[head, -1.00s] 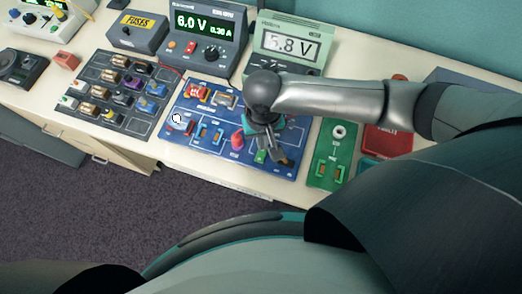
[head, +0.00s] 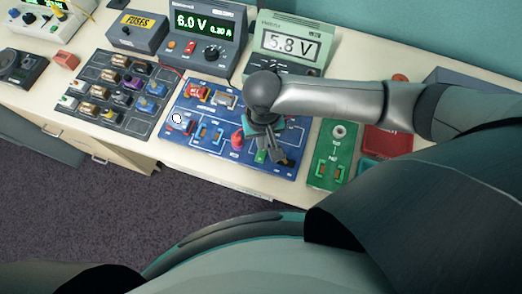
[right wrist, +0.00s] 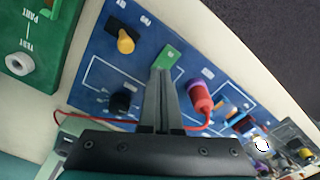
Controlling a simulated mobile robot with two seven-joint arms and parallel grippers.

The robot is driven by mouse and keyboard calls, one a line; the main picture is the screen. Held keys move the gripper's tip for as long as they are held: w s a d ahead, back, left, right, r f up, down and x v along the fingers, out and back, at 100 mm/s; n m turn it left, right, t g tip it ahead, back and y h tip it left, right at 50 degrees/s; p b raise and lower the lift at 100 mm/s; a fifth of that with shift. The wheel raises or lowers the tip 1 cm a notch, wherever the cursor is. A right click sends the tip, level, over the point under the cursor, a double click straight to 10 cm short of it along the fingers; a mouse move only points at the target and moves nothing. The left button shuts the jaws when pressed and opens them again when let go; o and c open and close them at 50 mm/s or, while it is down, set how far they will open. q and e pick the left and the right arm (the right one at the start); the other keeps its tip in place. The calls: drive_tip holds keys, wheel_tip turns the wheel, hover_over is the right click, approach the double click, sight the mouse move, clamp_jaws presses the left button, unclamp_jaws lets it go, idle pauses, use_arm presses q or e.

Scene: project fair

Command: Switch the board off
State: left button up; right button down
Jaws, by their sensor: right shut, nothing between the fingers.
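The blue circuit board (head: 212,110) lies on the bench below my right arm. My right gripper (head: 274,157) is over its right part, fingers shut and empty. In the right wrist view the fingertips (right wrist: 162,72) are over or beside a small green block (right wrist: 169,55); I cannot tell whether they touch it. A yellow-orange lever (right wrist: 125,40) on a black base is to the left, and a black dial (right wrist: 122,102) is nearer the gripper. A red and purple cylinder (right wrist: 200,97) stands to the right. A round white lamp (head: 177,118) is at the board's left. My left gripper is out of view.
A supply reading 6.0 V (head: 203,35) and a meter reading 5.8 V (head: 286,45) stand behind the board. A dark parts tray (head: 103,68) is left, a green board (head: 330,170) right. A red wire (right wrist: 75,118) runs close to the fingers.

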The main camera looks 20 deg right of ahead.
drive_tip(key=shift+f, duration=0.75)
idle(0.3)
wheel_tip(320, 180, up, 7)
drive_tip(key=p, duration=0.9)
idle(0.4)
